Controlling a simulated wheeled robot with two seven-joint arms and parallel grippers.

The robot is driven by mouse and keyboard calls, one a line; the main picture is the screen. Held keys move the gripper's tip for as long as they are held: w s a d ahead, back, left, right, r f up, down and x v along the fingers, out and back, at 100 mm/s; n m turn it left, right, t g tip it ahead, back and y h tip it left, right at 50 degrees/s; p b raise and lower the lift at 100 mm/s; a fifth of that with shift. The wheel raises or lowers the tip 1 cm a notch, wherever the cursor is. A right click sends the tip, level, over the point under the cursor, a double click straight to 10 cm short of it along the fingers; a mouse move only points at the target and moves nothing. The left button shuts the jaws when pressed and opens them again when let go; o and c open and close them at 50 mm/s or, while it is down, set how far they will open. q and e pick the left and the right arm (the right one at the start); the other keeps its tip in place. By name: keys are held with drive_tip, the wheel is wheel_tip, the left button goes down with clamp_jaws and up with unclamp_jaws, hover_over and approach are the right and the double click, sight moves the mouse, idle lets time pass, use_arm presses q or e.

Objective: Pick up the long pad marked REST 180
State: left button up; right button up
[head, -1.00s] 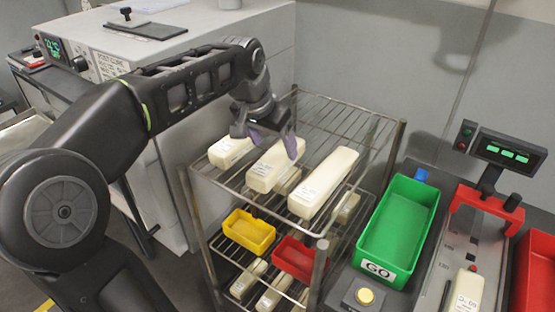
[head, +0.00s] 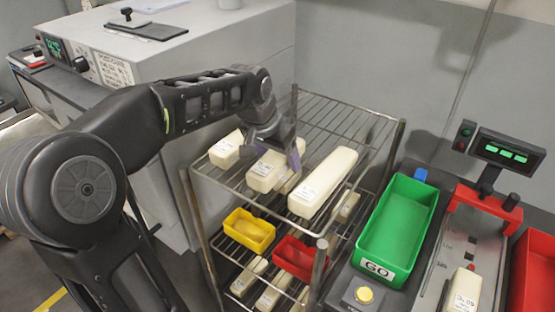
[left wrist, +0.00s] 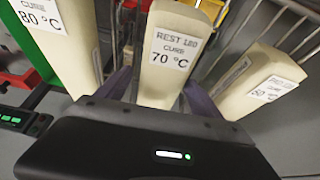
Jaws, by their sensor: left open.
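The pad marked REST 180 (left wrist: 168,85), also reading CURE 70 °C, is cream and stands in the middle of the left wrist view. In the head view it is the middle pad (head: 261,178) on the rack's top shelf, its far part hidden by my gripper. My left gripper (head: 276,154) is open, with its purple-grey fingers on either side of this pad. In the left wrist view the fingers (left wrist: 160,98) show beside it; I cannot tell if they touch it. My right gripper is out of view.
A longer pad (head: 323,182) lies right of it and a shorter pad (head: 227,150) left, both close. The wire rack (head: 345,118) has posts at its corners. Yellow (head: 249,231) and red (head: 299,258) trays sit below. A green bin (head: 397,232) stands right.

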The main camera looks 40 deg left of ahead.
use_arm(q)
drive_tip(key=shift+c, duration=0.3)
drive_tip(key=c, duration=1.4)
wheel_tip(320, 180, up, 10)
drive_tip(key=shift+r, duration=0.1)
idle(0.4)
